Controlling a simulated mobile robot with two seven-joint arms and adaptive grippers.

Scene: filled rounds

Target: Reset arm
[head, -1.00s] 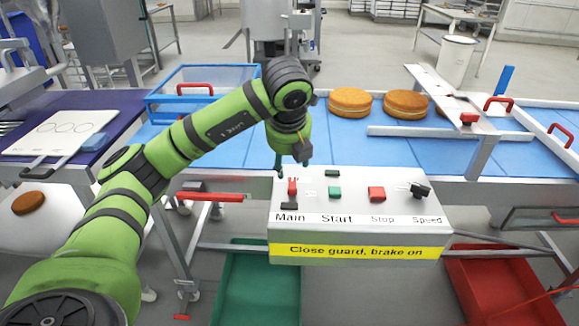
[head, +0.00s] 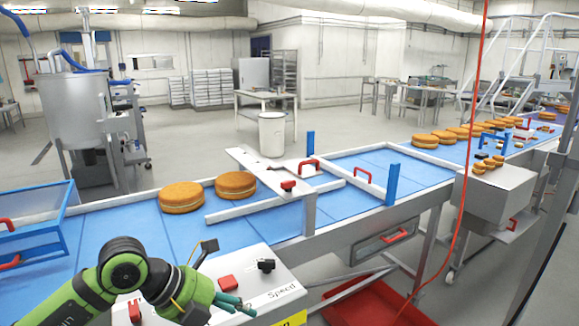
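The green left arm (head: 120,275) comes in at the lower left, over the control box (head: 262,292). My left gripper (head: 238,305) points right, its dark teal fingertips appearing in front of the box top, below the red Stop button (head: 227,283). Its fingers look close together, but whether they are shut or touch the box is unclear. The black Speed knob (head: 266,265) stands to the right of Stop, with the word Speed below it. A red switch part (head: 135,310) shows left of the gripper. The Start button is hidden by the arm. My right gripper is out of view.
The blue conveyor (head: 130,232) runs behind the box, carrying two round cakes (head: 181,197) (head: 236,185). A blue-framed guard (head: 35,235) stands at left. A red cable (head: 466,180) hangs at right. A red crate (head: 372,305) lies below. More cakes (head: 450,134) sit far right.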

